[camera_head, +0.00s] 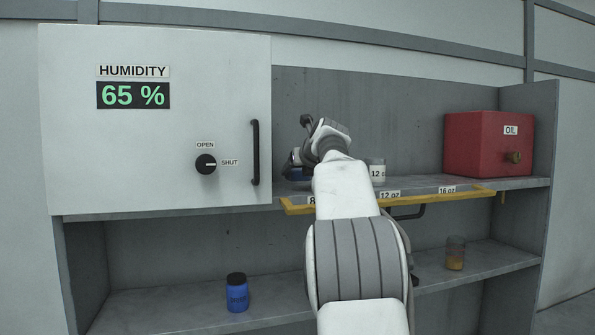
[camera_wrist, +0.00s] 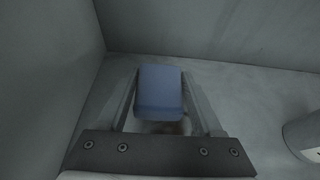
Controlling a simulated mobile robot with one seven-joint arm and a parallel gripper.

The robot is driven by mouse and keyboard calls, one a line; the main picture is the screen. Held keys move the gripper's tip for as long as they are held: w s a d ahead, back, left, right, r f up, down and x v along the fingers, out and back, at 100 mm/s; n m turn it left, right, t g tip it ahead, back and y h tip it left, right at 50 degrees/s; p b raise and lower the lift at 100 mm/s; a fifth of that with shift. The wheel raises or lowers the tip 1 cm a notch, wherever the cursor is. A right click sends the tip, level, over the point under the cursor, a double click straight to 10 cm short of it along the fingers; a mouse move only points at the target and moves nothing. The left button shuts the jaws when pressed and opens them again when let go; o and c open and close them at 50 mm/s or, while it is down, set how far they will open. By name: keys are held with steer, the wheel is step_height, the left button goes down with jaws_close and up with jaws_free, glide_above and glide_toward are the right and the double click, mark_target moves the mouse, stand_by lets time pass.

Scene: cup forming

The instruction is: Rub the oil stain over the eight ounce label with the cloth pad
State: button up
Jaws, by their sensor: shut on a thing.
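The blue cloth pad (camera_wrist: 160,90) is clamped between the two fingers of my gripper (camera_wrist: 160,100) in the wrist view. Just below the pad, a pale surface with a brownish smudge (camera_wrist: 172,128) shows partly between the fingers; I cannot tell whether the pad touches it. In the head view, my gripper (camera_head: 297,166) is over the upper shelf behind my arm, with a bit of blue at it. The leftmost label (camera_head: 312,201) on the yellow rail is mostly hidden by my arm, and its text cannot be read fully.
A white cup marked 12 oz (camera_head: 377,170) stands right of my gripper. The yellow rail (camera_head: 465,193) with 12 oz and 16 oz labels edges the upper shelf. A red oil box (camera_head: 488,145) stands at right. The white humidity cabinet (camera_head: 160,130) closes off the left.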

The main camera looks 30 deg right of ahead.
mark_target(301, 178)
steer(key=shift+f+b, duration=0.55)
steer(key=shift+f, duration=0.3)
steer(key=shift+s+f, duration=0.1)
steer(key=shift+s+a, duration=0.15)
steer(key=shift+s, duration=0.1)
steer(key=shift+s+a+b, duration=0.15)
steer(key=shift+s+b, duration=0.2)
steer(key=shift+s, duration=0.25)
steer(key=shift+s+a+b, duration=0.15)
steer(key=shift+s+b, duration=0.2)
steer(key=shift+s, duration=0.2)
steer(key=shift+s, duration=0.1)
